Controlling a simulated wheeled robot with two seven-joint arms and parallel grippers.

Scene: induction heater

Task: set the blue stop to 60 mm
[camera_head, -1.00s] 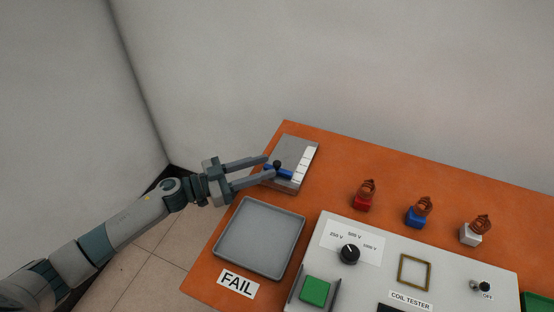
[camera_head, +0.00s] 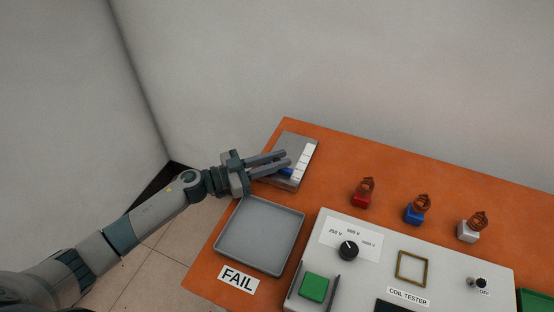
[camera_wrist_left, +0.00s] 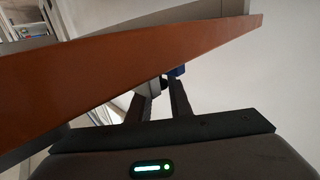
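The blue stop (camera_head: 286,171) sits on the grey metal plate (camera_head: 291,142) at the table's far left corner, beside a strip of white scale marks (camera_head: 304,162). My left gripper (camera_head: 287,158) reaches over the plate from the left. Its two fingers are apart, with a gap between them, and they cover part of the stop and its black knob in the head view. In the left wrist view the blue stop (camera_wrist_left: 177,71) and the dark knob (camera_wrist_left: 163,82) show close to the fingertips (camera_wrist_left: 162,86). I cannot tell whether they touch. The scale figures are too small to read. My right gripper is out of view.
The grey FAIL tray (camera_head: 222,238) lies just in front of the gripper. The coil tester (camera_head: 385,280) stands to the right. Red (camera_head: 361,199), blue (camera_head: 413,217) and white (camera_head: 468,235) coil pieces stand behind it. The orange table (camera_head: 335,180) is clear between plate and coils.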

